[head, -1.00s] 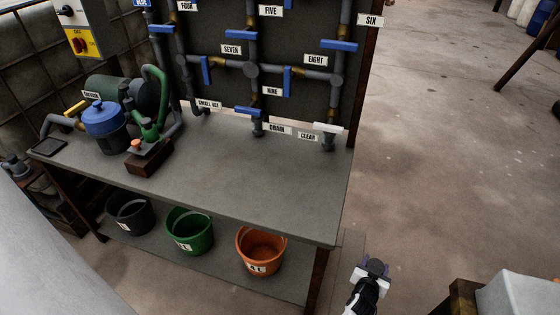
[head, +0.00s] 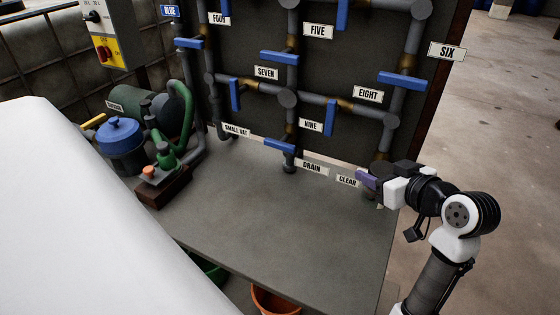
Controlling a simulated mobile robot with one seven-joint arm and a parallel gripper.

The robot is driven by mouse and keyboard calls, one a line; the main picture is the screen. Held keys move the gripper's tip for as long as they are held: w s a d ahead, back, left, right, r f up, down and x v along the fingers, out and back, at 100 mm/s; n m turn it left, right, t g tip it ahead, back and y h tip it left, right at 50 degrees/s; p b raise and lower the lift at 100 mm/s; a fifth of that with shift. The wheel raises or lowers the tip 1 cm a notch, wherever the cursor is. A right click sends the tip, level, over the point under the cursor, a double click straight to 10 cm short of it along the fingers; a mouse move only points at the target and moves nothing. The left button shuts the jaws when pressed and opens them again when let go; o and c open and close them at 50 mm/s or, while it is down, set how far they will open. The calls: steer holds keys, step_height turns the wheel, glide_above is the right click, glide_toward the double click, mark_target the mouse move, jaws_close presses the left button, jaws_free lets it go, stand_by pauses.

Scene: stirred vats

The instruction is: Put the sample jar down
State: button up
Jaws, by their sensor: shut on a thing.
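The grey bench top (head: 280,215) lies below and to the left of the gripper.
Pipes with blue levers (head: 403,80) rise on the panel behind the bench. A pump with a blue-lidded pot (head: 121,137) stands at the left of the bench. The middle of the bench top is clear. An orange bucket (head: 272,301) shows below the front edge.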

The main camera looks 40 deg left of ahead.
steer(key=shift+s+a+r+n+g, duration=0.25)
steer(key=shift+s+r+g, duration=0.05)
steer(key=shift+s, duration=0.25)
steer(key=shift+s+a+r+n+g, duration=0.2)
steer(key=shift+s+r+n+g, duration=0.1)
steer(key=shift+s, duration=0.25)
glide_above(349, 246)
step_height(349, 246, down, 20)
steer(key=shift+f, duration=0.1)
steer(key=o, duration=1)
steer(key=b+v, duration=0.1)
steer(key=v, duration=1.1)
steer(key=shift+s+d, duration=0.1)
steer(key=shift+d, duration=0.05)
